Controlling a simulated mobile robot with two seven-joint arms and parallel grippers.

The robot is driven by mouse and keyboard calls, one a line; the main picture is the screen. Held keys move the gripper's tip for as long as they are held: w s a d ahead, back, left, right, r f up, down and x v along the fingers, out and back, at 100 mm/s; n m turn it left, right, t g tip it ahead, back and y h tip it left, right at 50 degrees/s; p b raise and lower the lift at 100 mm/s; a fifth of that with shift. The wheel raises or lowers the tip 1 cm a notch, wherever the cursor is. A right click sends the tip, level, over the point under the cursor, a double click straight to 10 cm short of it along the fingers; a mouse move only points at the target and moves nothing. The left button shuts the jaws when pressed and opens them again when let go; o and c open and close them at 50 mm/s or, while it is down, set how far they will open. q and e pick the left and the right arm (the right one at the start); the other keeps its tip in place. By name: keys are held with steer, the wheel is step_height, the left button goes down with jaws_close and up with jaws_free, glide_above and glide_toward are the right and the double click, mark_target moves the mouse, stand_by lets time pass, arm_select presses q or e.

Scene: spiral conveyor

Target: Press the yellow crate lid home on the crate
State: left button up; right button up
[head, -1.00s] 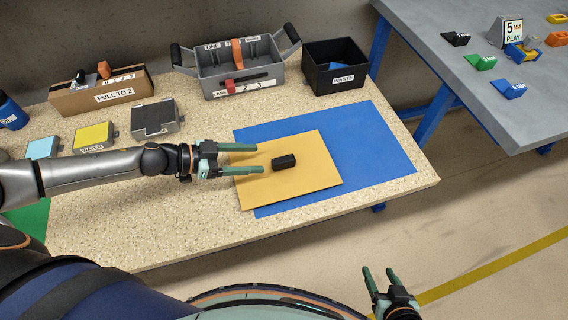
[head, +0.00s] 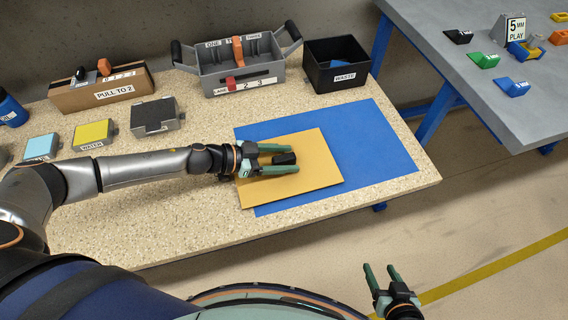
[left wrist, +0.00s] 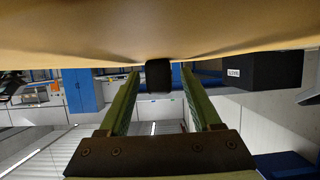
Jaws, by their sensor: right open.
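The yellow lid (head: 318,165) is a flat tan-yellow square with a short black knob (head: 285,158) on top. It lies over the blue mat (head: 385,150) on the speckled bench. No crate can be made out beneath it. My left gripper (head: 294,158) is open, with its green fingers on either side of the knob. In the left wrist view the knob (left wrist: 158,75) shows between the open fingertips, with a gap on both sides. My right gripper (head: 383,274) is open and empty, off the bench's front edge at lower right.
A grey handled box (head: 240,72) and a black WASTE bin (head: 337,68) stand at the back. A cardboard-brown PULL TO 2 box (head: 105,92) and several small square boxes are on the left. A grey table (head: 470,45) stands at right.

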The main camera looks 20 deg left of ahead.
mark_target(284, 156)
arm_select(q)
jaws_close()
arm_select(e)
steer(key=shift+s, duration=0.2)
arm_select(q)
steer(key=shift+r, duration=0.15)
stand_by(0.4)
steer(key=shift+r, duration=0.3)
step_height(284, 156, up, 2)
steer(key=shift+w+r+p, duration=0.1)
steer(key=shift+p, duration=0.65)
steer(key=s+a+r, duration=0.6)
steer(key=s+r, duration=0.4)
steer(key=s, duration=0.2)
steer(key=shift+s+a, duration=0.15)
steer(key=shift+s, duration=0.15)
arm_select(e)
steer(key=shift+d+r, duration=0.3)
steer(key=shift+r, duration=0.1)
